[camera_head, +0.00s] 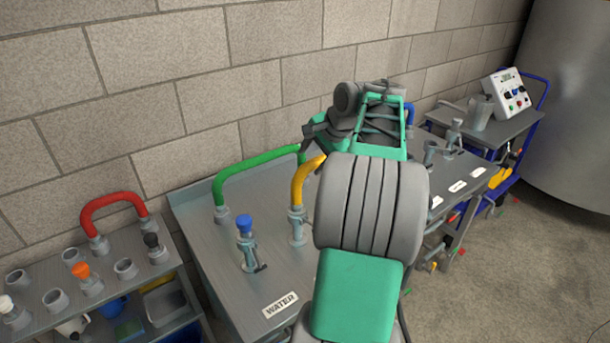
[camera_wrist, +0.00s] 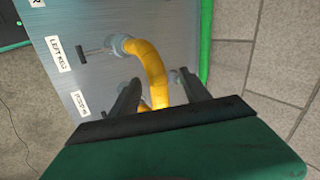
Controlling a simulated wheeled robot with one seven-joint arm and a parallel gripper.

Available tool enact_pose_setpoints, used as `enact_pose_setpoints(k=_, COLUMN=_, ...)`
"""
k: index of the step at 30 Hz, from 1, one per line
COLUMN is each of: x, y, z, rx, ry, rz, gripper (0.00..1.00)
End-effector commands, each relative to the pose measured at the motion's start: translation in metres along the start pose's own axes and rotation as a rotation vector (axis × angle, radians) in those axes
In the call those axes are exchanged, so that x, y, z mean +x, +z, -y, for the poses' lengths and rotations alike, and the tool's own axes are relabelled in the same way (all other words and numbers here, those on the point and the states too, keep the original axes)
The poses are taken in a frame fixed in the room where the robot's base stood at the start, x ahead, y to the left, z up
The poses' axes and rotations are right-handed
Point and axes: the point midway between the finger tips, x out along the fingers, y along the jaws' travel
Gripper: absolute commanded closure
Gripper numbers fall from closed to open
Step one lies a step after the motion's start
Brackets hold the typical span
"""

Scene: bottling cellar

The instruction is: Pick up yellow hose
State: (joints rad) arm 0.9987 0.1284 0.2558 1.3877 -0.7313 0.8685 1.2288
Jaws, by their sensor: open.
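The yellow hose (camera_head: 302,182) rises in a bend from a grey fitting (camera_head: 297,228) on the metal table. Its far part is hidden behind my arm in the head view. In the wrist view the yellow hose (camera_wrist: 151,62) curves from a light fitting (camera_wrist: 118,45) down between the two dark fingers of my gripper (camera_wrist: 158,78). The jaws are open, with one finger on each side of the hose. I cannot tell whether either finger touches it. The head view shows my gripper only partly, behind the arm.
A green hose (camera_head: 255,168) arches behind the yellow one. A blue-topped valve (camera_head: 247,240) stands in front, near a WATER label (camera_head: 281,304). A rack with a red hose (camera_head: 110,203) is at left. A trolley with a control box (camera_head: 506,95) stands at back right.

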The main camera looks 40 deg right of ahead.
Motion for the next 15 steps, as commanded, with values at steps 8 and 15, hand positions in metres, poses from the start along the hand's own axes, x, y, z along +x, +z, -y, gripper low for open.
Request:
enact_pose_setpoints(k=8, x=0.015, y=-0.042, z=-0.016, rx=0.126, ry=-0.022, rz=-0.019, gripper=0.45)
enact_pose_setpoints(k=15, x=0.048, y=-0.044, z=-0.018, rx=0.126, ry=-0.020, rz=-0.019, gripper=0.45)
